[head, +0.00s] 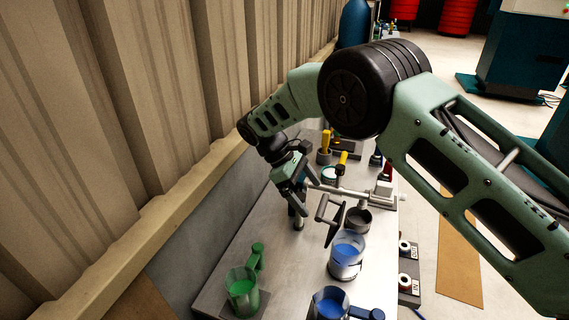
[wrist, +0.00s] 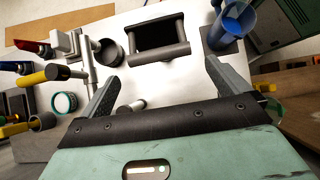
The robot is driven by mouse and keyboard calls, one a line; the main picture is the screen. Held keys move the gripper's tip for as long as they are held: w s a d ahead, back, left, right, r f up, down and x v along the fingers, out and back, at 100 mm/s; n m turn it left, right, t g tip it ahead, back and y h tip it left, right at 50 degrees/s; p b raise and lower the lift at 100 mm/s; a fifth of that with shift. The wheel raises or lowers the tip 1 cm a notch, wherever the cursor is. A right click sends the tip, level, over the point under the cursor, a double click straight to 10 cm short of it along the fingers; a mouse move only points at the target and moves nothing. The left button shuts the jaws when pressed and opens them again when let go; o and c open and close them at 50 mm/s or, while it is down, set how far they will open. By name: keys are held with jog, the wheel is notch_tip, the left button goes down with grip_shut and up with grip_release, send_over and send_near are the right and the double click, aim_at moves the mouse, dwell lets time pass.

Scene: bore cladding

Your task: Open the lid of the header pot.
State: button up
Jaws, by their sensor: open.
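My gripper (head: 299,203) is open and empty above the metal bench top, pointing down. Its two fingers also show spread apart in the wrist view (wrist: 161,88). A dark grey round pot (head: 357,219) stands by a pale pipe (head: 350,192), to the right of my gripper; it also shows in the wrist view (wrist: 110,54). A dark rectangular frame with round bars (head: 331,218) lies between my gripper and this pot; in the wrist view (wrist: 158,59) it is beyond my fingers. I cannot tell for sure which part is the header pot's lid.
Yellow-handled parts (head: 342,160) are behind the pipe. A short metal post (head: 298,224) stands close under my gripper. A ribbed wall (head: 130,110) bounds the left.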

jog(key=p+v, duration=0.1)
jog(key=v, duration=1.2)
jog(key=shift+a, duration=0.2)
jog(key=shift+r, duration=0.1)
jog(key=shift+r, duration=0.1)
jog(key=s+d+r+m+y, duration=0.1)
jog(key=s+r+y, duration=0.25)
jog(key=s, duration=0.45)
jog(key=s+d+r+m+y, duration=0.2)
jog(key=s+r+y, duration=0.15)
jog(key=s, duration=0.55)
jog(key=s+d+f+m+t, duration=0.1)
jog(key=s+d, duration=0.4)
jog(key=s, duration=0.4)
jog(key=s+d+f+m+t, duration=0.1)
jog(key=s+d, duration=0.4)
jog(key=s, duration=0.5)
jog(key=shift+f+m+t, duration=0.3)
jog(key=shift+f+t, duration=0.1)
jog(key=shift+f, duration=0.1)
